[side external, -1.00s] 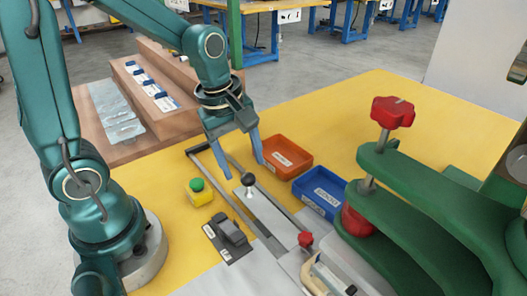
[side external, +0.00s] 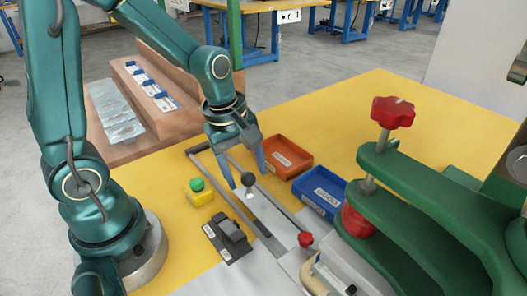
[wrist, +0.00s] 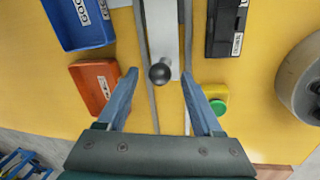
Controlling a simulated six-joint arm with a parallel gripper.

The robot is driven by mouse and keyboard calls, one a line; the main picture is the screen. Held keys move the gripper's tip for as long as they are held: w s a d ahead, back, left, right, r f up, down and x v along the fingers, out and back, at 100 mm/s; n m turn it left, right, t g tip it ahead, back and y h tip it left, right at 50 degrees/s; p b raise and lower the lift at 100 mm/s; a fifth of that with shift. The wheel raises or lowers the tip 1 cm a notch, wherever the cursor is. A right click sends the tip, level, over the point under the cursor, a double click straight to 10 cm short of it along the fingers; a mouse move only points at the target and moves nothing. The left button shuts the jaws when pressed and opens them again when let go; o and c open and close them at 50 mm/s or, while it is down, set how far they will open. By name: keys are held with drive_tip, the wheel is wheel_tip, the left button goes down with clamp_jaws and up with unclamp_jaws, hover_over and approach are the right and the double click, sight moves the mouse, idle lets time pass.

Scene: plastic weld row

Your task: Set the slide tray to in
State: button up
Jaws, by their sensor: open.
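The slide tray (side external: 270,211) is a pale flat plate between two grey rails, with a dark ball knob (side external: 248,179) on a short post at its far end. The plate (wrist: 162,30) and knob (wrist: 159,73) also show in the wrist view. My gripper (side external: 248,180) is open, its two blue fingers lowered around the knob's area. In the wrist view my gripper (wrist: 161,85) has one finger on each side of the knob, with a gap to both; nothing is held. Whether the fingers are level with the knob is hard to tell.
An orange bin (side external: 287,157) and a blue bin (side external: 320,191) stand right of the rails. A yellow box with a green button (side external: 198,191) and a dark switch block (side external: 229,238) stand left. A green clamp press with a red knob (side external: 392,112) stands at the right.

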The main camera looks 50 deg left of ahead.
drive_tip(key=shift+f, duration=0.45)
clamp_jaws()
idle(1.1)
